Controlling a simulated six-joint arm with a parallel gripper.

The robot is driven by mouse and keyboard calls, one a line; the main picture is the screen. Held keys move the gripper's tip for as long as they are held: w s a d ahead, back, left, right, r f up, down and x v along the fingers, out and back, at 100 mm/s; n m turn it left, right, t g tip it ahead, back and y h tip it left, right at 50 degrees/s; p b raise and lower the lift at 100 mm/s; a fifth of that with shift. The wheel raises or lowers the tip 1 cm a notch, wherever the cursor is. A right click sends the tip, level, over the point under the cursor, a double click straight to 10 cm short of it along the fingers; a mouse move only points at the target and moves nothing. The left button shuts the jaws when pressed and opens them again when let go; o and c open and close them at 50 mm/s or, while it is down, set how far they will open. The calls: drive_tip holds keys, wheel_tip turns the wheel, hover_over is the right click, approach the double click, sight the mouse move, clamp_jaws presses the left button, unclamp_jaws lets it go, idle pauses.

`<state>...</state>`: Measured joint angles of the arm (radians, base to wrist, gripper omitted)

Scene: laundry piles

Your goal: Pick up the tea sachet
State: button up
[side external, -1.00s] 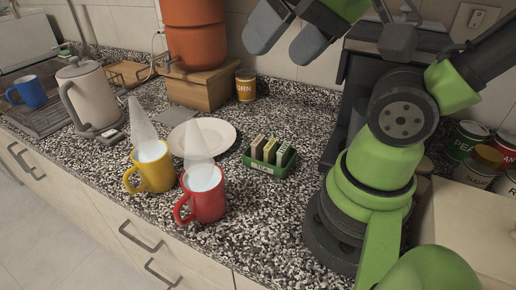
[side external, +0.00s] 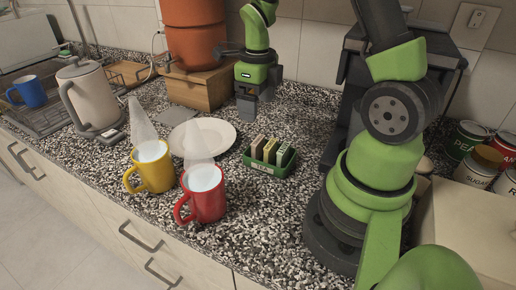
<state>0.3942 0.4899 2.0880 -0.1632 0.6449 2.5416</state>
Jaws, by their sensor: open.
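A small green box (side external: 264,170) on the speckled counter holds upright tea sachets: a tan one (side external: 258,147) at left, a middle one (side external: 270,150) and a yellowish one (side external: 283,155) at right. My gripper (side external: 248,112) points down behind the box and slightly to its left, near the back of the counter. It is open and apart from the sachets, with nothing seen between its fingers. Its exact height above the counter is hard to tell.
A white plate (side external: 203,136) lies left of the box. A yellow mug (side external: 151,172) and a red mug (side external: 206,198) stand in front of it, each with steam. A wooden stand (side external: 194,90) bears an orange dispenser (side external: 195,35). A kettle (side external: 88,95) is farther left.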

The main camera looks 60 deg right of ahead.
hover_over(258, 140)
drive_tip(key=f, duration=0.4)
drive_tip(key=shift+s+a+f, duration=0.1)
drive_tip(key=shift+a+f, duration=0.1)
drive_tip(key=shift+f, duration=0.1)
drive_tip(key=shift+d+f, duration=0.2)
drive_tip(key=shift+f, duration=2.65)
drive_tip(key=c, duration=1)
